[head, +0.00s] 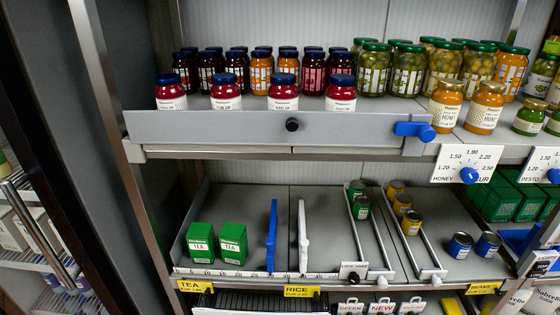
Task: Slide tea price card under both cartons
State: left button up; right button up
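Two green tea cartons, a left one (200,241) and a right one (233,243), stand upright side by side near the front left of the lower shelf. A small gap shows between them. The yellow tea price card (195,287) is on the shelf's front edge, below the left carton and reaching slightly left of it. It is not below the right carton. Neither of my grippers is in view.
A yellow rice price card (302,291) sits further right on the same edge. A blue divider (271,237) and a white divider (303,237) stand right of the cartons. The edge between both cards looks clear. Jars fill the upper shelf (220,128).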

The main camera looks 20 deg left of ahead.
aim_at(198, 286)
jog(key=u, duration=1.2)
